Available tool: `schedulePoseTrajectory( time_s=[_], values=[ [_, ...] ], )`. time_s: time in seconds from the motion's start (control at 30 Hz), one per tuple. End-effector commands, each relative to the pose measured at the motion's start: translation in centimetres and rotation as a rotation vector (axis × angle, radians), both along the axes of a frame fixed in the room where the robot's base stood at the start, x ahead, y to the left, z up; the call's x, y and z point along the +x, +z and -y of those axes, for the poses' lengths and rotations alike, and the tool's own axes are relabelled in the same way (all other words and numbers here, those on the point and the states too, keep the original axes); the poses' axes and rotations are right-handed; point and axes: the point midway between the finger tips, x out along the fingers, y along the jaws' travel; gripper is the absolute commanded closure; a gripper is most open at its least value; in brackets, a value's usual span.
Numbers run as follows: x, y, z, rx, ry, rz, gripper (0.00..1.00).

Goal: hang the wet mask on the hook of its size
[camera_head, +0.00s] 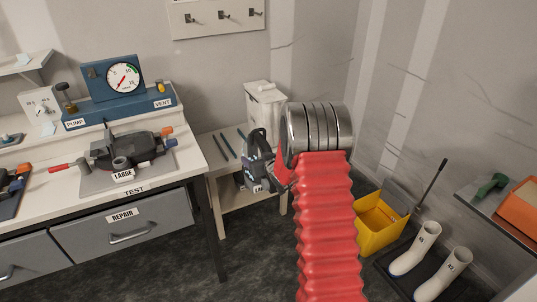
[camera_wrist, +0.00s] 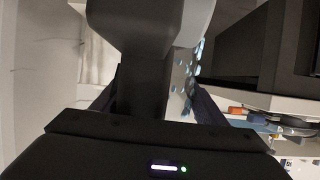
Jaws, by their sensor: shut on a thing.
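My gripper (camera_head: 279,175) is shut on a dark mask (camera_head: 258,160) speckled with light blue drops. The mask hangs out to the left of my wrist, in front of the low side table. A white tag at its bottom is partly hidden, so its size cannot be read for sure. In the wrist view, a dark part of the held mask (camera_wrist: 140,75) fills the space between the fingers. The hook board (camera_head: 217,20) is on the back wall at the top, with several dark hooks, well above and apart from the mask. Its size labels are not visible.
A dark device tagged LARGE (camera_head: 128,150) lies on the test bench (camera_head: 190,155). A gauge unit (camera_head: 123,79) stands behind it. A white canister (camera_head: 266,108) is on the low table (camera_head: 225,180). A yellow bucket (camera_head: 378,225) and white boots (camera_head: 415,249) stand at right.

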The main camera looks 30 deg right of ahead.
Motion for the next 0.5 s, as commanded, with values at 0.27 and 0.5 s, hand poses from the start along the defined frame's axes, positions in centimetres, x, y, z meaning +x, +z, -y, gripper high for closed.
schedulePoseTrajectory(
  time_s=[0.27, 0.5],
  values=[
    [-3.3, 2.3, -6.0, -0.002, -0.023, 0.004, 0.72],
    [-6.9, 4.7, -12.5, -0.011, -0.022, -0.001, 0.72]
  ],
)
